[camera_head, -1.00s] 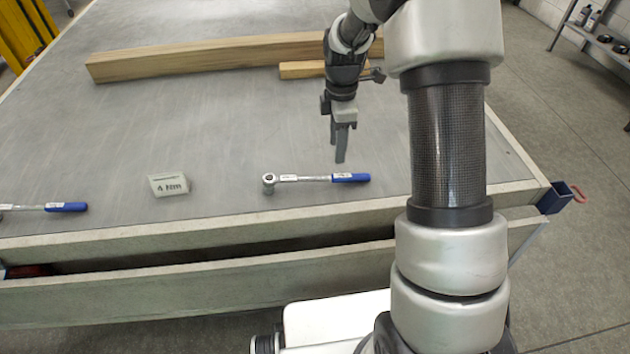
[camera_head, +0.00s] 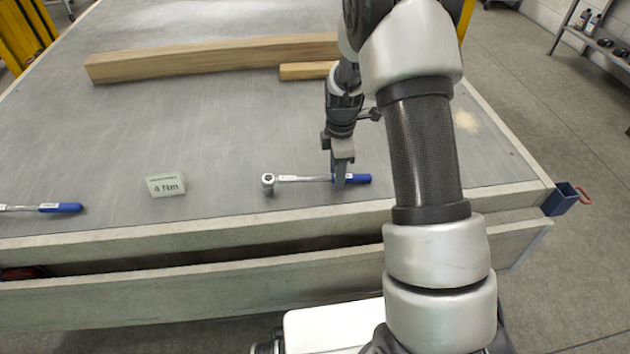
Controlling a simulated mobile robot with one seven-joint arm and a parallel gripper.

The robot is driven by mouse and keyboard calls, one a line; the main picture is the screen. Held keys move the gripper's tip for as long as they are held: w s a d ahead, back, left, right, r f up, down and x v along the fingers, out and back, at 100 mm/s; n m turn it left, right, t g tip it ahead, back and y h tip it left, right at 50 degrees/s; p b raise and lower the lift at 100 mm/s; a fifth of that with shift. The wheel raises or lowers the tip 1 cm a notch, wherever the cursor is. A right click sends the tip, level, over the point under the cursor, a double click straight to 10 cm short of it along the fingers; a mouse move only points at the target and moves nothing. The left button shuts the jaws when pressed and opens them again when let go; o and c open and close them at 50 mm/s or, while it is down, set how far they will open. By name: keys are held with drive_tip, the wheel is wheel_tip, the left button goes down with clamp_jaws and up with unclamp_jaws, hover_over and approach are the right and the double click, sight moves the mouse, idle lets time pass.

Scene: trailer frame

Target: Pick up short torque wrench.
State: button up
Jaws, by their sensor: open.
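A short torque wrench (camera_head: 298,179) with a blue handle and a metal ratchet head lies flat on the grey bench top. Its head points left and its handle points right. My gripper (camera_head: 339,184) is open and points down at the blue handle, near where it meets the metal shaft. A finger covers part of the handle. I cannot tell whether the fingers touch it. A second blue-handled wrench (camera_head: 55,208) lies at the left edge, its head cut off by the frame.
A small sign (camera_head: 165,185) reading 4 Nm stands left of the wrench. A long wooden beam (camera_head: 210,59) and a shorter wood block (camera_head: 305,71) lie farther back. The bench's front edge (camera_head: 200,226) is close to the wrench. The bench between is clear.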

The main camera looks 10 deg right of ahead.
drive_tip(key=shift+c, duration=0.4)
clamp_jaws()
drive_tip(key=shift+r, duration=0.15)
wheel_tip(320, 180, up, 10)
drive_tip(key=p, duration=0.2)
drive_tip(key=c, duration=0.6)
unclamp_jaws()
clamp_jaws()
